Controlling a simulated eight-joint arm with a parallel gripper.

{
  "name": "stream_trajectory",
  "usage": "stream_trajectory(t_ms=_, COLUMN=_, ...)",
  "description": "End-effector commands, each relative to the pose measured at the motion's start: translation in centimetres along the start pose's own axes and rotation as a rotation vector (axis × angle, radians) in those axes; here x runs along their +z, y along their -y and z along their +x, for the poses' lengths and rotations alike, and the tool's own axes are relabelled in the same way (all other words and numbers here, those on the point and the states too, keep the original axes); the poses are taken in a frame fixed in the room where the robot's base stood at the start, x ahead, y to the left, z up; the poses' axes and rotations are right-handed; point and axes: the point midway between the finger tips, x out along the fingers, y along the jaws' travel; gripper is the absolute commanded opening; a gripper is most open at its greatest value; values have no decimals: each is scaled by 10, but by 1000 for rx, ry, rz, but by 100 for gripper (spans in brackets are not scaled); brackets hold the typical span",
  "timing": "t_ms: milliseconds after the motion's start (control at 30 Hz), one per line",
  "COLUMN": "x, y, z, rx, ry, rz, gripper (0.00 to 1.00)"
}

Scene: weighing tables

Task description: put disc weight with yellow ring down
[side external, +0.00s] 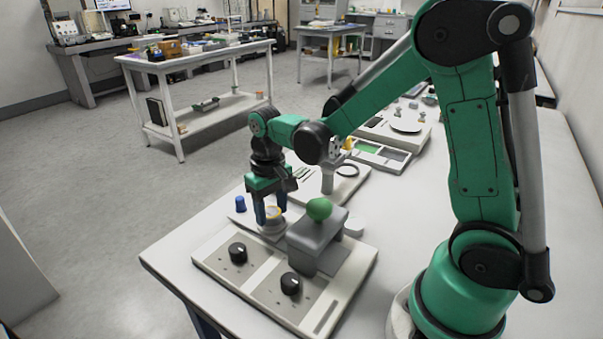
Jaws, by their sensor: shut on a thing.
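My gripper (271,214) points down near the front left of the white table. Its blue fingers are shut on the disc weight with yellow ring (272,227), a pale round disc with a yellow ring near its top. The disc is just behind the cream panel with black knobs and left of a grey block. The fingers cover part of it. I cannot tell whether its underside touches the surface below.
A grey block stand (318,242) with a green ball (319,208) is close on the right. Black knobs (237,253) rise from the cream panel (330,303). A small blue piece (240,203) stands left. A white disc (353,228) and several instruments lie behind.

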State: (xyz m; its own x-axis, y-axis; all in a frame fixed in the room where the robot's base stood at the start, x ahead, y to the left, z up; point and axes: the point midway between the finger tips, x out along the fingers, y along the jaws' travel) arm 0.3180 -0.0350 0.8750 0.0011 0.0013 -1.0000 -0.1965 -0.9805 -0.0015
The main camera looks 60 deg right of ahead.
Motion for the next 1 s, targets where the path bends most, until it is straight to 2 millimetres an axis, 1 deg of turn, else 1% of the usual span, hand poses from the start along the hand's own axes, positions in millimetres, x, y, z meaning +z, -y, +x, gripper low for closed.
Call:
stream_trajectory(t_ms=300, x=0, y=0, z=10, rx=0, ry=0, rz=0, gripper=0)
stream_trajectory(t_ms=400, x=0, y=0, z=10, rx=0, ry=0, rz=0, gripper=0)
stream_trajectory(t_ms=433, x=0, y=0, z=10, rx=0, ry=0, rz=0, gripper=59)
stream_trajectory(t_ms=467, x=0, y=0, z=10, rx=0, ry=0, rz=0, gripper=68)
stream_trajectory(t_ms=500, x=0, y=0, z=10, rx=0, ry=0, rz=0, gripper=79)
stream_trajectory(t_ms=533, x=0, y=0, z=10, rx=0, ry=0, rz=0, gripper=82)
stream_trajectory(t_ms=867, x=0, y=0, z=8, rx=0, ry=0, rz=0, gripper=82)
stream_trajectory(t_ms=1000, x=0, y=0, z=-4, rx=0, ry=0, rz=0, gripper=82)
